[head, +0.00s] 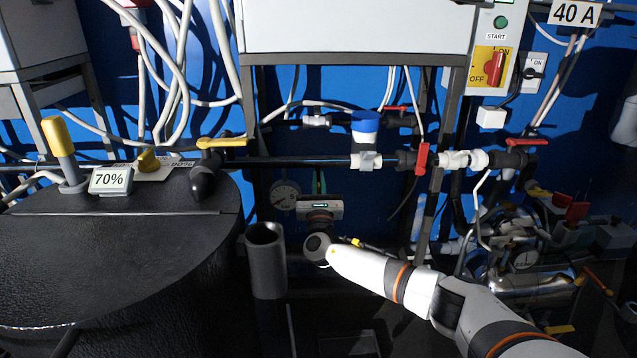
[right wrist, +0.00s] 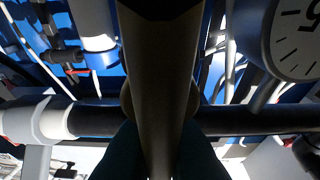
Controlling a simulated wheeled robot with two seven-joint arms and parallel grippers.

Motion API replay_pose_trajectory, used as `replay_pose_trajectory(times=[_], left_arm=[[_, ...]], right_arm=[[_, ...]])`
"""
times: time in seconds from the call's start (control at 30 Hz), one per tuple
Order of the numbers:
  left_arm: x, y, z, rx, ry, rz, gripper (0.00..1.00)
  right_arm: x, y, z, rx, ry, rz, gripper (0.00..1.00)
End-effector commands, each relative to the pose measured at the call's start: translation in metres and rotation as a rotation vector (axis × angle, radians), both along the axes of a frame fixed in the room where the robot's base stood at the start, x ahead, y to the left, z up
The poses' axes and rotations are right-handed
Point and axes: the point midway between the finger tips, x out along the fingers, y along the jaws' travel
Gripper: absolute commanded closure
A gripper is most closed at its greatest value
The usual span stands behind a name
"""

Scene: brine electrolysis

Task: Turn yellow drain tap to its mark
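Several yellow-handled parts show in the head view, and I cannot tell for sure which is the drain tap. A yellow lever (head: 222,142) lies level on the pipe above the black tank. A small yellow piece (head: 355,242) shows low, just behind my right wrist. No mark can be made out. My right gripper (head: 318,183) points away from the head camera, below the black pipe and right of the grey cylinder. In the right wrist view a dark bar runs up the middle between dark finger shapes; I cannot tell whether they grip it. My left gripper is out of view.
A grey open cylinder (head: 266,262) stands left of my right forearm. The black tank (head: 110,250) fills the left, with a 70% sign (head: 110,179). A round gauge (head: 284,195) hangs beside my gripper. Pipes, red-handled valves and cluttered fittings crowd the right.

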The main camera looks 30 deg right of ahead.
Motion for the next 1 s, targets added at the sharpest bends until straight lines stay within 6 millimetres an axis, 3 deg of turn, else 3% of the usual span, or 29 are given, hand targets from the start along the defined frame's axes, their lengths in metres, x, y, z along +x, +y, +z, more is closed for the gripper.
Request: replay_pose_trajectory(times=[0.3, 0.53, 0.8, 1.0], left_arm=[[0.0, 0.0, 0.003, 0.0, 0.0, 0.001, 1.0], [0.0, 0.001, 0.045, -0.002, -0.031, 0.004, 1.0], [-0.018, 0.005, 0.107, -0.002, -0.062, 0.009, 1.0], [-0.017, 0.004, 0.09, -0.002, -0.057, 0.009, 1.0]], right_arm=[[-0.001, -0.001, -0.002, 0.023, -0.013, 0.0, 1.0], [-0.003, -0.004, -0.006, 0.123, -0.072, -0.001, 1.0], [-0.006, -0.01, -0.009, 0.324, -0.196, -0.001, 1.0], [-0.009, -0.015, -0.011, 0.487, -0.295, -0.002, 1.0]])
